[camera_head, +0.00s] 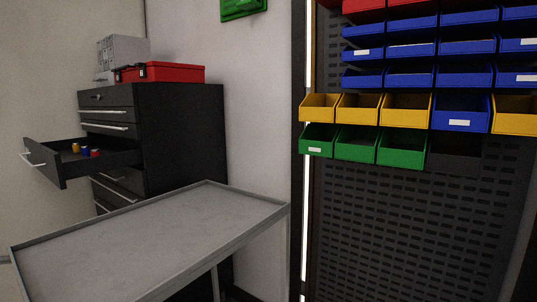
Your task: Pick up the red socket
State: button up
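A small red piece (95,153), likely the red socket, sits in the open drawer (60,172) of the black cabinet at the left. It is the rightmost of three small pieces there. A blue piece (85,150) is just left of it, and a yellow piece (76,147) is left of the blue one. They are too small to show their exact shape. My gripper is not in this view.
A grey rimmed table (150,245) stands in front of the cabinet (180,140). A red toolbox (160,72) and a grey case (122,52) sit on the cabinet. A perforated panel (400,230) with coloured bins (405,108) fills the right.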

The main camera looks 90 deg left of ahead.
aim_at(96, 152)
jog(key=u, duration=4.4)
jog(key=i, duration=1)
